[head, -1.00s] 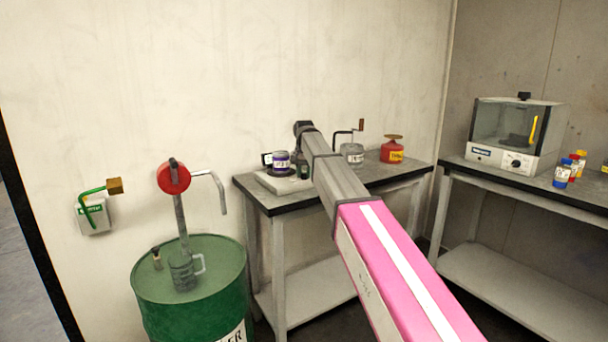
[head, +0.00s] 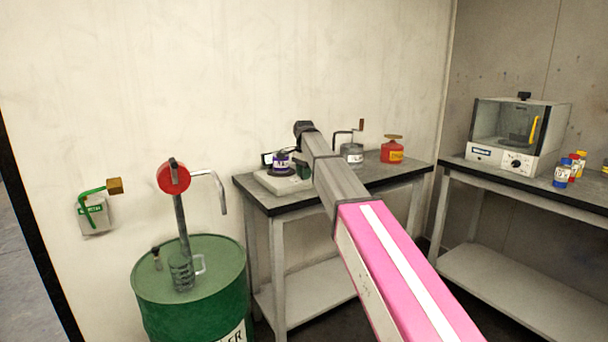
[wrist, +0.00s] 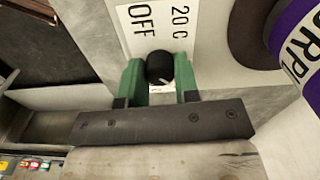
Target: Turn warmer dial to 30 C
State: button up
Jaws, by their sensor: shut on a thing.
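The warmer (head: 270,184) is a flat pale unit on the grey bench, with a purple-labelled can (head: 281,163) on top. In the wrist view its black round dial (wrist: 160,66) sits between my two green fingers. My gripper (wrist: 160,78) is shut on the dial, one finger on each side. A white mark shows on the dial. The printed label (wrist: 158,18) reads "OFF" and "20 C" beyond the dial; no 30 C marking is readable. In the head view my gripper (head: 304,171) is at the warmer's right side, and the dial is hidden.
A grey pot (head: 352,154) with a crank and a red can (head: 392,151) stand further right on the bench. A green drum (head: 190,315) with a pump stands at left. A boxed machine (head: 512,135) and several bottles occupy the right bench.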

jog(key=shift+m, duration=0.3)
jog(key=o, duration=0.9)
jog(key=shift+r, duration=0.1)
notch_tip(320, 180, up, 11)
jog(key=shift+f, duration=0.2)
